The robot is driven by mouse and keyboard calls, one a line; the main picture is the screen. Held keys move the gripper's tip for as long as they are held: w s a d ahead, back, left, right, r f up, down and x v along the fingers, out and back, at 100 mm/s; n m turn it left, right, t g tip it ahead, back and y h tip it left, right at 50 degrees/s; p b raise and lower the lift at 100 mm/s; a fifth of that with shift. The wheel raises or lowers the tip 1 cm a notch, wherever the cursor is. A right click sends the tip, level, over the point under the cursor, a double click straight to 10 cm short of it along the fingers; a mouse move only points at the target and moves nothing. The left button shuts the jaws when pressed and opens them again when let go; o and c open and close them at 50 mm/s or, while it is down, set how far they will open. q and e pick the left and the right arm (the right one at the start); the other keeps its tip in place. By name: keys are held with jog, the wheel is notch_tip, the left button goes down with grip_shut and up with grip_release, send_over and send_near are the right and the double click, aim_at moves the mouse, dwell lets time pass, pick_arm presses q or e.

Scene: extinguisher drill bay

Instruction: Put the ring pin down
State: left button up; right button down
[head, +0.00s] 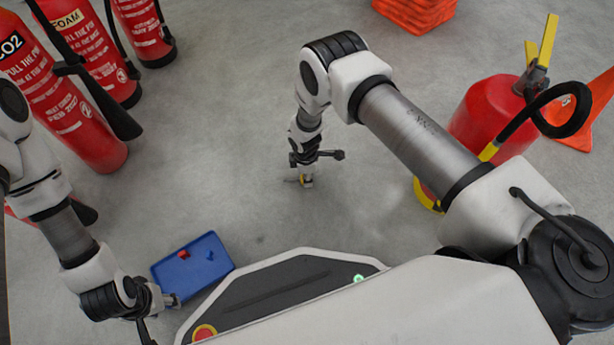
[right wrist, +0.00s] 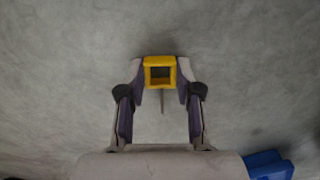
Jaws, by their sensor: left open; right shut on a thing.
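The ring pin is a square yellow ring (right wrist: 159,72) with a thin grey pin, seen in the right wrist view between my fingertips. I cannot tell whether the ring pin touches the floor. My left gripper (head: 168,300) is open at the lower left, beside the near edge of the blue tray (head: 216,268); its fingers are partly hidden.
A red knob and a small blue piece sit on the tray. Several red extinguishers (head: 62,90) stand at the upper left. Another red extinguisher (head: 490,112) with a black hose stands right, by an orange cone (head: 598,110). The middle floor is clear.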

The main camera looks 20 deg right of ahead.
jog(key=shift+f, duration=0.2)
jog(key=c, duration=0.8)
grip_release()
jog(key=shift+r, duration=0.1)
jog(key=r+p, duration=0.6)
jog(key=r, duration=0.6)
jog(key=shift+a+r+p, duration=0.15)
jog(key=shift+a+p, duration=0.05)
jog(key=shift+p, duration=0.15)
